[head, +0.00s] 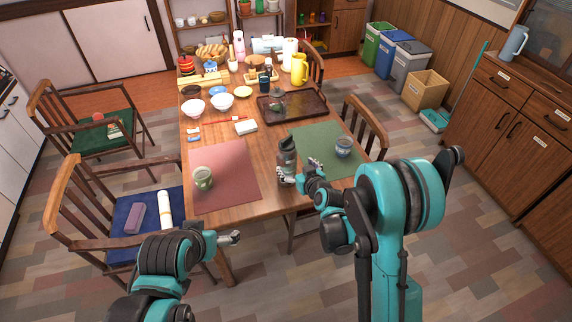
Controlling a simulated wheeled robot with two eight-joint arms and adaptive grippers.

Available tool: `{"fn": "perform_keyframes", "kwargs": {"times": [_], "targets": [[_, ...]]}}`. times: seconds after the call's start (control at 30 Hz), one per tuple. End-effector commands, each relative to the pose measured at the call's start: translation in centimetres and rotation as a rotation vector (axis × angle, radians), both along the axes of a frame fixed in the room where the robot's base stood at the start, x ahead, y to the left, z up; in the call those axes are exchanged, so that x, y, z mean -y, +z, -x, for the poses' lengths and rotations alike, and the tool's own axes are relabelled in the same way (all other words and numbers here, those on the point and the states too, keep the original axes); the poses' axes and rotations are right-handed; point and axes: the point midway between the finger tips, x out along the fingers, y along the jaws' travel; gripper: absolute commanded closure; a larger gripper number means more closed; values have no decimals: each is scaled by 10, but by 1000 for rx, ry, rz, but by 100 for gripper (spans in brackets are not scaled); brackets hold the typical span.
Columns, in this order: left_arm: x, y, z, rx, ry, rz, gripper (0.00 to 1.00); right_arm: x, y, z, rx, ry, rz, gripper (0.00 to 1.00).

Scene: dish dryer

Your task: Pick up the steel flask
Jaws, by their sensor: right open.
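The steel flask (287,156), dark grey with a black lid, stands upright near the front edge of the wooden table, between a red mat and a green mat. My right gripper (299,173) is open at the flask's lower right side. Its fingers overlap the lower part of the flask, and I cannot tell whether they touch it. My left gripper (232,238) hangs in front of the table's front edge, apart from the flask. Its fingers are too small to tell whether they are open.
Chairs flank the wooden table (262,193).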

Motion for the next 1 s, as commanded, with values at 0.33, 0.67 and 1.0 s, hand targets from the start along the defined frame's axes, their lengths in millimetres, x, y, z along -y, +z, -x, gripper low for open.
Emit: {"fn": "perform_keyframes", "kwargs": {"times": [0.33, 0.67, 1.0], "targets": [[0, -7, 0, 0, 0, 0, 11, -12, -19, -26, 17, 5, -2, 10], [0, -26, 0, 0, 0, 0, 11, -30, -27, -68, 16, 4, -3, 10], [0, -26, 0, 0, 0, 0, 11, -32, -28, -75, 16, 3, -3, 12]]}}
